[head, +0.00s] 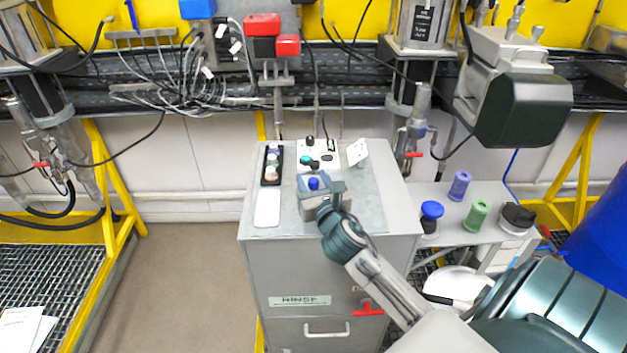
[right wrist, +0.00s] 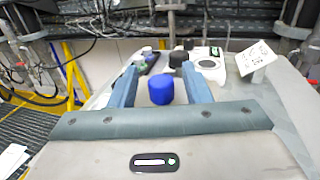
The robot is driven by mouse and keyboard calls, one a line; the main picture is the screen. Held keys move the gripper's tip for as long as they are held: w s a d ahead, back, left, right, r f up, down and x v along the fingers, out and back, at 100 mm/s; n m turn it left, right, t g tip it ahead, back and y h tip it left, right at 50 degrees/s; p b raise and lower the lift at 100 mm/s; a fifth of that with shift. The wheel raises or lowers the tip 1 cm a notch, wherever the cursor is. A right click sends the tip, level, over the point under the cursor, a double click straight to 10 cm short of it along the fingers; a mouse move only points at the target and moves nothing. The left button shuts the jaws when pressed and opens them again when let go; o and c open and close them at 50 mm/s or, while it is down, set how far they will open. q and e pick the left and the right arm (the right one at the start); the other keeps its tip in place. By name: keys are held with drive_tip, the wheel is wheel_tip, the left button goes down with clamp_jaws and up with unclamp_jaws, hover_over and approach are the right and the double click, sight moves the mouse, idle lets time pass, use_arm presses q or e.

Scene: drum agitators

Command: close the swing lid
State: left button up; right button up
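My right gripper (head: 320,186) is over the top of the grey cabinet (head: 255,228), near its middle. In the right wrist view its two blue-grey fingers (right wrist: 163,76) are apart. A blue round knob (right wrist: 161,90) shows between them, with a gap on each side. In the head view the blue knob (head: 313,183) appears on or just behind a small grey block (head: 314,203), partly hidden by the gripper. I cannot tell for sure which part is the swing lid or how far it stands open. My left gripper is not in view.
A white control box (head: 318,153) and a tilted white card (head: 357,152) stand behind the gripper. A black tray of round pieces (head: 271,165) and a white plate (head: 267,208) lie left. A side shelf holds a purple spool (head: 460,185) and a green spool (head: 476,214).

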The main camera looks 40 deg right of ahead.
drive_tip(key=shift+s, duration=0.1)
drive_tip(key=shift+s+a+f, duration=0.1)
drive_tip(key=shift+s+a, duration=0.05)
drive_tip(key=shift+s, duration=0.15)
drive_tip(key=b+v, duration=0.3)
drive_tip(key=v, duration=0.7)
